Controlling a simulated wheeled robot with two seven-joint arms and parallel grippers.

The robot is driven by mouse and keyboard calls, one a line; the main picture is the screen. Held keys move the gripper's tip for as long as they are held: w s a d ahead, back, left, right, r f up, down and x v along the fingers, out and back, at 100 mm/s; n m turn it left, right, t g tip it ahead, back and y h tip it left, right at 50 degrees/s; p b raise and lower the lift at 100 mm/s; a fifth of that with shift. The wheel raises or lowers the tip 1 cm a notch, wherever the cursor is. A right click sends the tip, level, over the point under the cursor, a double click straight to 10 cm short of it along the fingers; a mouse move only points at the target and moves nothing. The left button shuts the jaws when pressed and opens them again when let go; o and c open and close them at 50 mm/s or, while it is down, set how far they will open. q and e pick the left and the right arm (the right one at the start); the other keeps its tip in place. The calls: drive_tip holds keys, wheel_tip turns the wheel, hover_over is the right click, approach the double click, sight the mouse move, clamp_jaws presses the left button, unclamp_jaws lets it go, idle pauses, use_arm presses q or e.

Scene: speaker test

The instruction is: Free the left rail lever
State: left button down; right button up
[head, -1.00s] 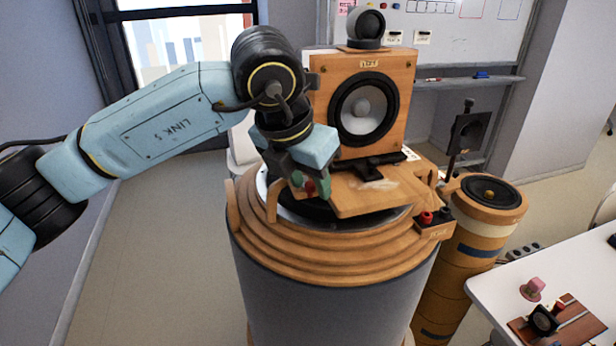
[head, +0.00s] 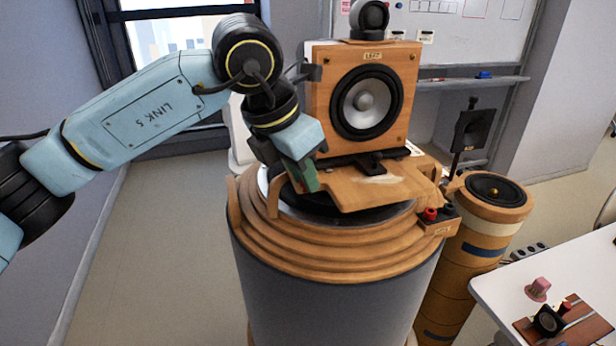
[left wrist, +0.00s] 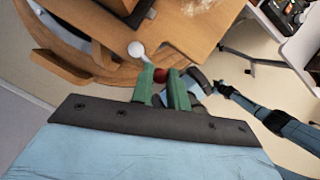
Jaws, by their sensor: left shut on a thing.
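My left gripper (head: 310,184) is at the board's left edge, low in front of the speaker. In the left wrist view its green fingers (left wrist: 162,85) are shut on a red knob (left wrist: 160,75). A pale round-ended metal piece (left wrist: 137,50) lies just beyond the knob, beside the wood; it looks like part of the lever. In the head view the fingers hide the knob. Blue-and-black links resembling my right arm show at the wrist view's right; their gripper is unclear.
A dark clamp piece (head: 372,163) sits at the speaker's foot. A terminal block with red and black posts (head: 430,215) is at the pedestal's right. A shorter wooden column (head: 485,192) and a white table (head: 495,290) stand further right. Floor at left is clear.

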use_arm(q)
drive_tip(key=shift+w+a+r+m+g+h+p, duration=0.25)
drive_tip(key=shift+a+m+g, duration=0.4)
drive_tip(key=shift+m, duration=1.2)
drive_tip(key=shift+w+a+f+m+g+h+p, duration=0.1)
drive_tip(key=shift+w+a+f+m+g+p, duration=0.3)
drive_tip(key=shift+m, duration=1.4)
drive_tip(key=shift+w+a+r+m+g+h+p, duration=0.15)
drive_tip(key=shift+w+a+r+m+g, duration=0.2)
drive_tip(key=shift+a+m+g, duration=1.05)
drive_tip(key=shift+w+d+f+m+t, duration=0.1)
drive_tip(key=shift+d+f+m+t, duration=0.05)
drive_tip(key=shift+d+m+t, duration=0.4)
drive_tip(key=c, duration=1.4)
unclamp_jaws()
drive_tip(key=shift+o, duration=0.2)
drive_tip(key=v, duration=1.3)
drive_tip(key=shift+p, duration=0.3)
